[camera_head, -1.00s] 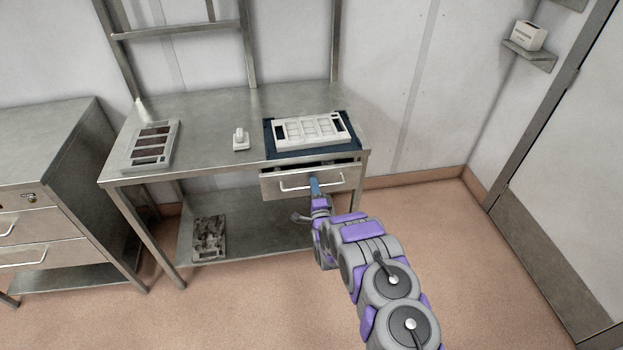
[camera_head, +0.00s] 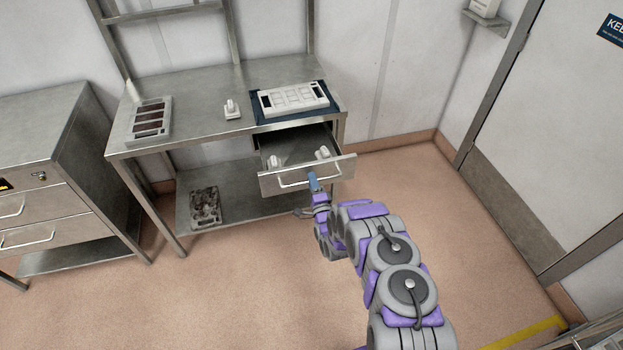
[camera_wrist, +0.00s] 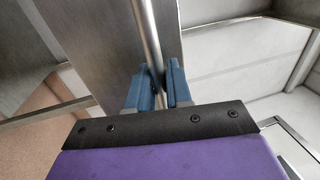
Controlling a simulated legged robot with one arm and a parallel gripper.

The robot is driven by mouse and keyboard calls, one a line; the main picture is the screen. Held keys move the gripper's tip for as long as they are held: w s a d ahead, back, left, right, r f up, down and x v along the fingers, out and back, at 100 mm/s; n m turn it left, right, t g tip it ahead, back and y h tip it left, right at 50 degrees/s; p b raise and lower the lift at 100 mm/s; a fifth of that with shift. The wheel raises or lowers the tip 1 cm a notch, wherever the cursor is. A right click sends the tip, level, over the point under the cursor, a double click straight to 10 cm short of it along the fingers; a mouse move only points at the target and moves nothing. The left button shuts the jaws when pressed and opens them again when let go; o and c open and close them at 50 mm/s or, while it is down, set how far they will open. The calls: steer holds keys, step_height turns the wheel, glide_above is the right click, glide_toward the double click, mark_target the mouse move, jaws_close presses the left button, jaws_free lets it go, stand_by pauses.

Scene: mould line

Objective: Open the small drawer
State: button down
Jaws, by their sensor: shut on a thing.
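The small drawer (camera_head: 308,177) is under the right side of the steel table and is pulled well out. White objects (camera_head: 322,154) lie inside it. Its bar handle (camera_head: 296,183) runs along the front. My gripper (camera_head: 314,182) is at the handle's right part. In the wrist view, the blue fingers of my gripper (camera_wrist: 158,88) are closed around the handle bar (camera_wrist: 150,40), with the drawer front (camera_wrist: 95,45) behind it.
On the steel table (camera_head: 195,105) are a white mould on a blue mat (camera_head: 290,98), a small white object (camera_head: 232,110) and a tray with dark slots (camera_head: 151,120). A dark plate (camera_head: 205,205) lies on the lower shelf. A drawer cabinet (camera_head: 40,205) stands at left.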

steer(key=shift+s+a+f, duration=0.1)
steer(key=shift+s+f, duration=0.05)
steer(key=shift+f, duration=0.1)
steer(key=shift+d, duration=0.2)
steer(key=c, duration=1.5)
jaws_free()
steer(key=shift+o, duration=1.4)
steer(key=shift+a+r, duration=0.1)
